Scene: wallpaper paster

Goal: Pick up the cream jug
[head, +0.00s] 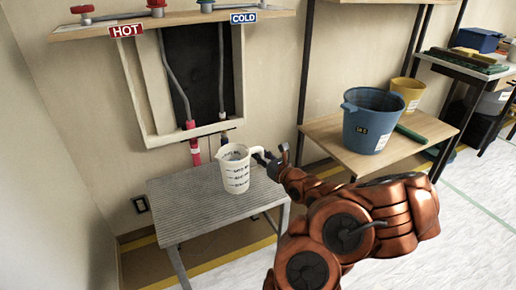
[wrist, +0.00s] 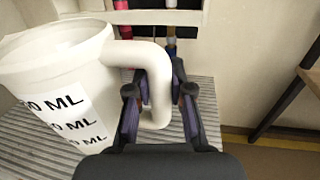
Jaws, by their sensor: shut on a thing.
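The cream jug (head: 235,172) is a pale measuring jug with dark volume markings. It is upright at the grey ribbed table (head: 180,212), below the wall recess. In the wrist view the jug (wrist: 50,75) fills the left side, with its handle (wrist: 158,95) toward me. My gripper (wrist: 150,105) is shut on the handle, one finger on each side of it. In the head view my gripper (head: 270,160) reaches the jug's handle from the right. I cannot tell whether the jug's base touches the table.
Pipes with HOT (head: 126,31) and COLD (head: 243,18) signs are on the wall behind the jug. A wooden shelf (head: 345,150) at right holds a blue bucket (head: 371,122) and a yellow bucket (head: 408,92). The grey table's left part is clear.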

